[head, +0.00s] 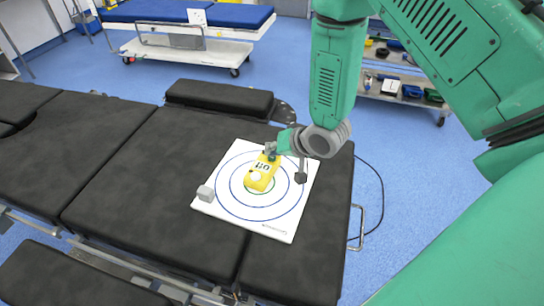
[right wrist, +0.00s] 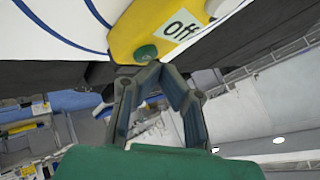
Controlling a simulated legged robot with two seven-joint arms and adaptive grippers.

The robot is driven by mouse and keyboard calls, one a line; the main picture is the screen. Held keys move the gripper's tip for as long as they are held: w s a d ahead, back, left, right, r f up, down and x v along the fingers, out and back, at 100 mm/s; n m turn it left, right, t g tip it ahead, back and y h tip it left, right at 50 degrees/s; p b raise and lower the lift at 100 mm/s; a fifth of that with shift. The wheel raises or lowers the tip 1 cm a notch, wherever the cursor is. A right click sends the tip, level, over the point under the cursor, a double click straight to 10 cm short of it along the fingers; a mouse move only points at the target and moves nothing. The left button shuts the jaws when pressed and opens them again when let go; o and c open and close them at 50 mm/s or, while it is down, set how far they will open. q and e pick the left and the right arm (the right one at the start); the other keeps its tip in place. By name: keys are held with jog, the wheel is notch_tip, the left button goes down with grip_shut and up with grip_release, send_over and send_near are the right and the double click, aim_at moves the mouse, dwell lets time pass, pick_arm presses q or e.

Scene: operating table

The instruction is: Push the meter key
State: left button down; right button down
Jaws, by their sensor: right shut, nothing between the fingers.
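The yellow meter (head: 262,180) sits near the middle of a white board (head: 233,217) with blue rings. My right gripper (head: 271,152) is at the far end of the meter. In the right wrist view the closed fingertips (right wrist: 154,67) are right by the green key; whether they touch it I cannot tell. My left gripper is not in view.
The board rests on the black padded operating table (head: 140,185). A blue-topped trolley (head: 190,35) and a shelf with containers (head: 405,90) stand farther back. A dark cable hangs by the table's right side.

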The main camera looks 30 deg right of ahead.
jog(key=shift+a+f, duration=0.1)
jog(key=shift+a, duration=0.25)
jog(key=shift+d+f, duration=0.25)
jog(key=shift+d, duration=0.15)
jog(key=shift+a+r, duration=0.1)
jog(key=shift+a, duration=0.05)
jog(key=shift+r, duration=0.15)
jog(key=shift+a+r+p, duration=0.1)
jog(key=shift+r+p, duration=0.3)
jog(key=shift+p, duration=0.1)
jog(key=shift+r, duration=0.1)
jog(key=shift+d, duration=0.2)
